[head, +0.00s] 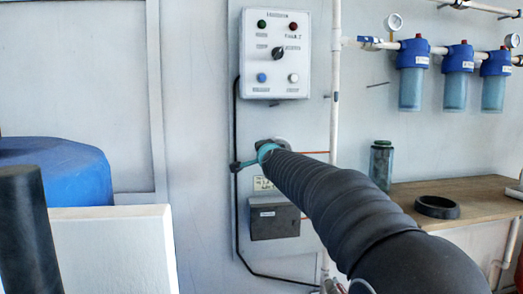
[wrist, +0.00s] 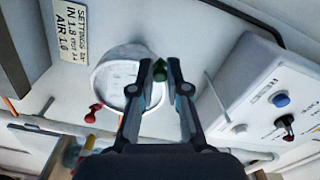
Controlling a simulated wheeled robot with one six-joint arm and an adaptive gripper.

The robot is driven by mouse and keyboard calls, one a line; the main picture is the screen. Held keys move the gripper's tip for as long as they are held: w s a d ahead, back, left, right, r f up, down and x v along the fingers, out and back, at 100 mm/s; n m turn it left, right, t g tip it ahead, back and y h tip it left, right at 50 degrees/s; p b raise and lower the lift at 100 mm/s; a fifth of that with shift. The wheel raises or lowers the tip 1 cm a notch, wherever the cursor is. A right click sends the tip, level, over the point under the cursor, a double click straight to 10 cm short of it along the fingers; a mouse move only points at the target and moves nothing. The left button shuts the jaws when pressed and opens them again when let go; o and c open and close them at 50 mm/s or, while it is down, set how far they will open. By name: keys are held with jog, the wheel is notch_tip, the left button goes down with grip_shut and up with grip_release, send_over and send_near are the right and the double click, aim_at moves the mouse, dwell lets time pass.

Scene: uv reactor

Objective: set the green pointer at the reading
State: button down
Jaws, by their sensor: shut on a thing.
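In the wrist view my gripper (wrist: 159,72) is shut on the small green pointer (wrist: 158,88), at the right rim of a round white gauge (wrist: 116,77). The fingers hide part of the gauge, and I cannot read its scale. A settings label (wrist: 75,27) beside the gauge lists IN 1.8 and AIR 1.0 bar; its middle entry is unclear. In the head view my gripper (head: 264,152) is at the wall below the control box, and my arm hides most of the gauge. The label also shows there, small (head: 264,184).
The control box (head: 275,55) with knob and buttons hangs above the gauge. A dark box (head: 275,219) is below it. A red knob-like part (wrist: 93,112) sits beside the gauge. Blue filters (head: 412,75) hang right, above a wooden bench (head: 465,200). A blue drum (head: 75,165) stands left.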

jog(key=c, duration=1.1)
grip_release()
jog(key=shift+c, duration=0.2)
jog(key=s+d, duration=0.2)
jog(key=s, duration=0.9)
jog(key=shift+s, duration=0.4)
